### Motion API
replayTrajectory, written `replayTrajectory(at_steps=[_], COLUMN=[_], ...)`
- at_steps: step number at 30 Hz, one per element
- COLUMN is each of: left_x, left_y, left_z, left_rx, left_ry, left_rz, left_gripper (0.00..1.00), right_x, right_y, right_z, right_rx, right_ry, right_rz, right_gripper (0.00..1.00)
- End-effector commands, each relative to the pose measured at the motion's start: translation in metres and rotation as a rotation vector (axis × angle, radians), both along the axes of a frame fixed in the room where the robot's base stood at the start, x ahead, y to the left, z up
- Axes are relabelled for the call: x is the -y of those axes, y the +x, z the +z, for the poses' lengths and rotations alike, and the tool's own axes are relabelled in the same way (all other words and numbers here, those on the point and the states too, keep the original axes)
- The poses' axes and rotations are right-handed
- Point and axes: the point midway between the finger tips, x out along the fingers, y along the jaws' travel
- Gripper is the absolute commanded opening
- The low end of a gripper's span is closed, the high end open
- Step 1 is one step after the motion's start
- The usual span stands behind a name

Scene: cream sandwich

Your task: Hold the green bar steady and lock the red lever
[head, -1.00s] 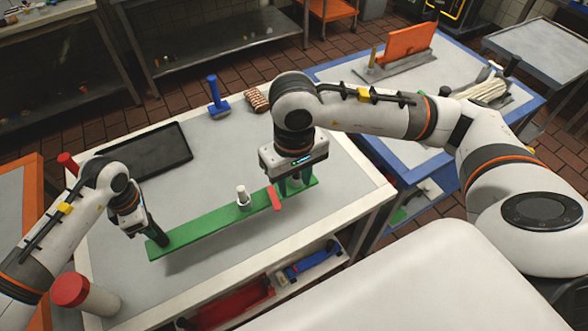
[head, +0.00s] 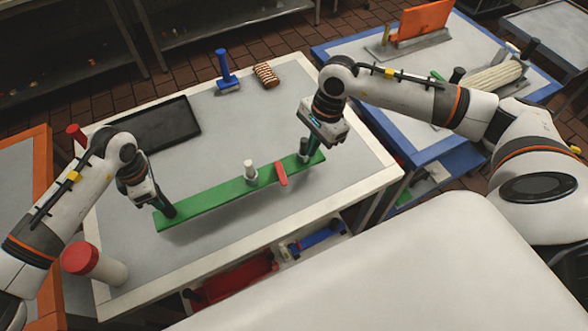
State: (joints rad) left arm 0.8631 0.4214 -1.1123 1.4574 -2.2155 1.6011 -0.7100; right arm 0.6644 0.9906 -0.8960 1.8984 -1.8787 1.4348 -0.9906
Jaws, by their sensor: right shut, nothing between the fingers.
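The long green bar (head: 215,198) lies slantwise over the front of the white-edged table, with a shadow beneath it. The red lever (head: 281,174) sits on its right part and points across the bar. A white upright peg (head: 250,172) stands on the bar just left of the lever. My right gripper (head: 307,150) is shut and empty by the bar's right end, right of the lever; I cannot tell if it touches the bar. My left gripper (head: 166,211) has its dark fingers at the bar's left end; their closure is too small to make out.
A black tray (head: 160,128), a blue-handled tool (head: 226,75) and a striped brown roll (head: 266,75) lie on the back of the table. A red-capped white jar (head: 95,264) stands at the front left. A blue-edged table (head: 335,62) stands to the right.

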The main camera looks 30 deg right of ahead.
Motion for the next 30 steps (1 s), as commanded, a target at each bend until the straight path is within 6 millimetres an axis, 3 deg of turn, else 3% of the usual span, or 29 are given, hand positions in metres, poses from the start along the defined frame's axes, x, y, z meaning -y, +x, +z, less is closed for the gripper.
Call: replayTrajectory(at_steps=[4,11,25,30], left_x=[0.001,0.001,0.001,0.001], left_y=[0.001,0.001,0.001,0.001], left_z=[0.002,0.002,0.002,0.002], left_rx=[0.003,0.003,0.003,0.003], left_ry=[-0.006,-0.006,-0.006,-0.006], left_rz=[0.0,0.0,0.0,0.0], left_gripper=[0.0,0.0,0.0,0.0], right_x=[0.019,0.024,0.0,-0.027], right_y=[0.008,0.012,0.015,0.021], right_z=[-0.013,-0.029,-0.119,-0.115], right_rx=[-0.028,-0.041,-0.042,-0.038], right_ry=[0.02,0.03,0.029,0.032], right_rz=[-0.227,-0.327,-0.321,-0.319], right_gripper=[0.0,0.0,0.0,0.0])
